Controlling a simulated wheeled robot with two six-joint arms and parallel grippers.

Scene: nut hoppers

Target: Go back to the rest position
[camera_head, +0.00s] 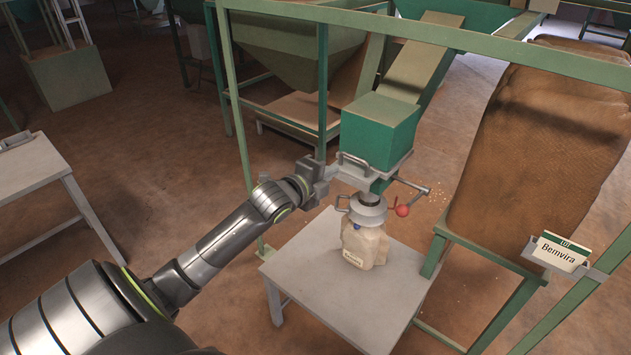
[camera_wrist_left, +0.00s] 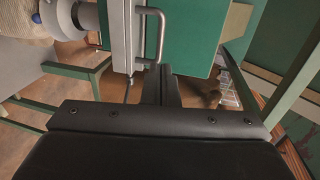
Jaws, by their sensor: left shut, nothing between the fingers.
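My left arm reaches in from the lower left. My left gripper (camera_head: 328,172) is beside the grey slide gate (camera_head: 372,172) under the green hopper outlet. In the left wrist view the fingers (camera_wrist_left: 160,82) are together, with nothing between them. The gate's bent handle (camera_head: 353,158) is close to the fingertips; it also shows in the left wrist view (camera_wrist_left: 160,30). I cannot tell whether they touch. My right gripper is not in view.
A filled sack (camera_head: 364,246) hangs below the grey spout (camera_head: 368,208) over a grey table (camera_head: 320,275). A lever with a red knob (camera_head: 402,210) sticks out right. Green frame posts (camera_head: 236,130) stand close to my arm. A big brown sack (camera_head: 540,140) stands right.

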